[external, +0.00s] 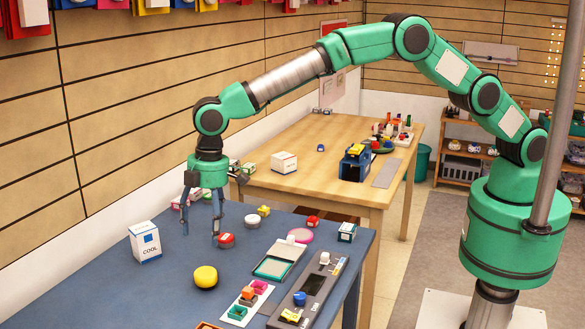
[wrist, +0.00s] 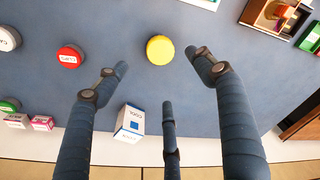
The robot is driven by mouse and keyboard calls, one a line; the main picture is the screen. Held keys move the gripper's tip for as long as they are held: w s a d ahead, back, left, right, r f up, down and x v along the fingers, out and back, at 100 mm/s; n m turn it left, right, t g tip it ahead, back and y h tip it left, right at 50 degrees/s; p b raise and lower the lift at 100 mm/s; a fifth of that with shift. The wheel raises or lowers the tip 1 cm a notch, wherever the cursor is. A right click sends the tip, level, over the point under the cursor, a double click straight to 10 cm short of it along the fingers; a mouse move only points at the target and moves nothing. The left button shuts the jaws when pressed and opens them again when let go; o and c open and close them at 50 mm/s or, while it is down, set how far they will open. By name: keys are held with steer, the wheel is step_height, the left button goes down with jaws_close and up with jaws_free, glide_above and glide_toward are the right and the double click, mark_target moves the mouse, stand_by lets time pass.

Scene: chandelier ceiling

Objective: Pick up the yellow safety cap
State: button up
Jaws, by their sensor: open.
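The yellow safety cap (external: 205,276) is a round, domed piece resting on the blue table. It also shows in the wrist view (wrist: 160,49), at the top middle. My gripper (external: 201,228) hangs over the table with its dark fingers pointing down, behind the cap in the external view. In the wrist view my gripper (wrist: 158,72) has its fingers spread wide and empty. The cap lies just beyond the fingertips there, nearer the right finger. No contact with the cap shows.
A white and blue box (external: 145,243) stands left of my gripper; the wrist view shows it near the middle finger. A red-topped round container (external: 226,240) is close to the right fingertip. Trays and small items crowd the table's right side. Blue surface (external: 120,295) around the cap is clear.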

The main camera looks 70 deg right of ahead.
mark_target(205, 272)
steer(key=shift+f, duration=0.15)
steer(key=shift+w+a+f+b, duration=0.15)
steer(key=shift+f+b, duration=0.15)
steer(key=shift+f, duration=1.05)
steer(key=shift+a+f+b, duration=0.15)
steer(key=shift+f+b, duration=0.1)
steer(key=shift+f, duration=1.15)
steer(key=shift+w+a+f+b, duration=0.15)
steer(key=shift+f+b, duration=0.15)
steer(key=shift+f, duration=1.05)
steer(key=shift+f, duration=0.1)
steer(key=shift+w+a+f+b, duration=0.15)
steer(key=shift+f+b, duration=0.3)
steer(key=shift+f, duration=0.85)
steer(key=shift+s+a+f+b, duration=0.15)
steer(key=shift+f+b, duration=0.3)
steer(key=shift+f, duration=0.8)
steer(key=shift+w, duration=0.1)
steer(key=shift+c, duration=0.5)
steer(key=c, duration=1)
